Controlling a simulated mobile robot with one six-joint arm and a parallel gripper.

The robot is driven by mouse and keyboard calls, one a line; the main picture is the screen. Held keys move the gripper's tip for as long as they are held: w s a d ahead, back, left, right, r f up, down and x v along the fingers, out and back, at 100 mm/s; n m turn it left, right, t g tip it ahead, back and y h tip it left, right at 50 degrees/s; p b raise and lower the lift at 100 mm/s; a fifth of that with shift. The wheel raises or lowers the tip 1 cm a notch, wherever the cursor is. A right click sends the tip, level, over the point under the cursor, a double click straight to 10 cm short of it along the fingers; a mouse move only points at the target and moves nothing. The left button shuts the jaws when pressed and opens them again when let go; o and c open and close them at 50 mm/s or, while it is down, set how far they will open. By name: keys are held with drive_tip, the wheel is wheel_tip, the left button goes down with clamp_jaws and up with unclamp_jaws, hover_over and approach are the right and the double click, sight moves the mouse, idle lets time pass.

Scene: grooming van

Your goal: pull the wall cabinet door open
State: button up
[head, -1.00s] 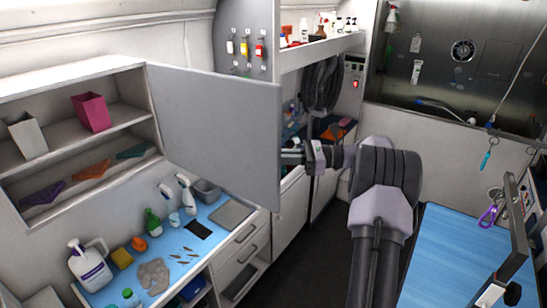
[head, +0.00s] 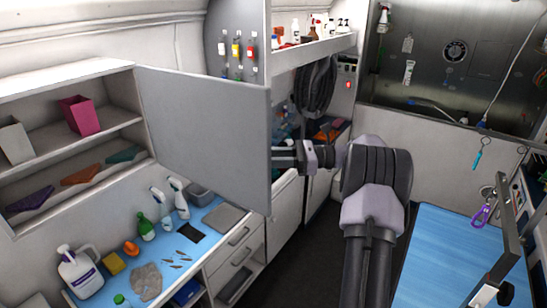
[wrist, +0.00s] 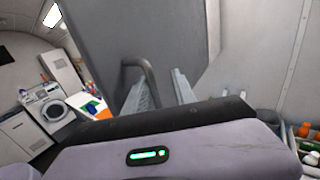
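The wall cabinet door (head: 205,135) is a plain grey panel, swung wide out from the cabinet (head: 85,71) on the left. The cabinet's shelves are exposed. My gripper (head: 290,158) is at the door's free right edge in the head view, its fingertips hidden behind the panel. In the wrist view, my gripper (wrist: 160,77) has its two fingers apart, near the door's dark bar handle (wrist: 149,79). One leg of the handle appears between the fingers. I cannot tell whether either finger touches it.
Below the door is a counter (head: 219,218) with spray bottles, a white jug (head: 78,272) and small items. A blue table (head: 440,260) stands at the right. Dark floor (head: 312,255) shows between them. A shelf of bottles (head: 310,47) is behind the door.

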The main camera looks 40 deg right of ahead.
drive_tip(key=p+v, duration=0.9)
drive_tip(key=v, duration=0.8)
